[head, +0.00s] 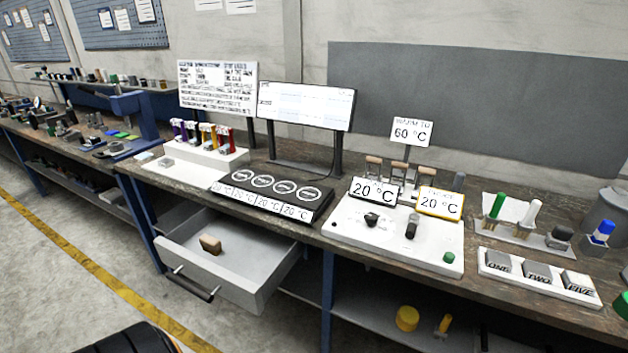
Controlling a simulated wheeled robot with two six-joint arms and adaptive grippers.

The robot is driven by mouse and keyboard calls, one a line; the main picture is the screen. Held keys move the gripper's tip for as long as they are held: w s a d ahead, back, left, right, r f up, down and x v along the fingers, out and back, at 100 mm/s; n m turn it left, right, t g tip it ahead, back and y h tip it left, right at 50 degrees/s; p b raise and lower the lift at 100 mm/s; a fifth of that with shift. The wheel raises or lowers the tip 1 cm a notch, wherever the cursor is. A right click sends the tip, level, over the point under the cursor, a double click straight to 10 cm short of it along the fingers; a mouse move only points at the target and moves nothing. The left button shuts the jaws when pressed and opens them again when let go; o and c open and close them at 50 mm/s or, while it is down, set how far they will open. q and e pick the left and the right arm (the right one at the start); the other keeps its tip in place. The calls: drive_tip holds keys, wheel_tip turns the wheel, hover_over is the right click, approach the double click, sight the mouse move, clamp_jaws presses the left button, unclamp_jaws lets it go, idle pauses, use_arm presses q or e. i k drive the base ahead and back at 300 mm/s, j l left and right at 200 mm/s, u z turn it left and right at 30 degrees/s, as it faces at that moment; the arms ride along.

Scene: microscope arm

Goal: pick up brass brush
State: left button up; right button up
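A small tan, wood-coloured block (210,244) lies inside the open drawer (262,290), towards its left side. It may be the brass brush, but no bristles can be made out at this size. The drawer is pulled out from under the workbench (148,183), with a dark bar handle (192,285) on its front. Neither of my grippers shows in the head view.
On the bench stand a black four-ring plate (272,190), a white control panel (345,222) with temperature signs, and a white rack (540,277) of labelled blocks. A monitor (305,104) stands behind. Open floor lies left of the drawer.

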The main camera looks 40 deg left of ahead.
sight(211, 245)
drive_tip(key=u, duration=2.1)
